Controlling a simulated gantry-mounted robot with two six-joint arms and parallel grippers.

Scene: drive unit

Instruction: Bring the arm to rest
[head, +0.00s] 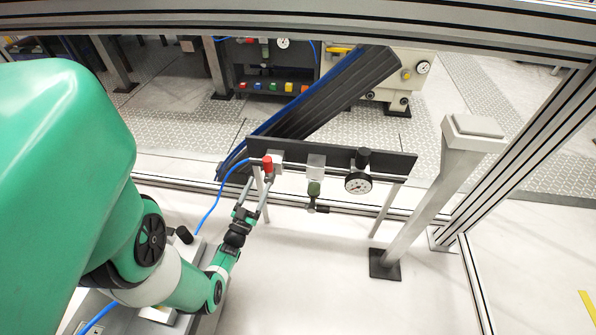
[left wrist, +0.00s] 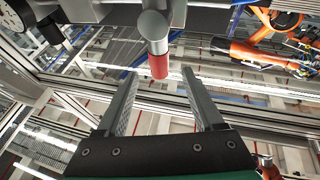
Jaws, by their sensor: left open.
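My left arm (head: 150,240) comes in from the left in the head view, green and grey. Its left gripper (head: 259,181) is near the left end of a dark panel, just below a red-capped fitting (head: 267,163). In the left wrist view the two fingers of the left gripper (left wrist: 161,72) are spread apart. The red cap (left wrist: 158,66) of a grey pipe shows between the fingertips in that picture, with clear gaps at both sides. Nothing is held. I cannot tell the depth between cap and fingers. My right gripper is not in view.
The dark panel (head: 400,165) carries a valve (head: 314,190) and a round gauge (head: 358,183). A blue hose (head: 208,212) runs near my arm. A grey post (head: 424,205) stands at the right. The pale floor (head: 310,280) in front is clear.

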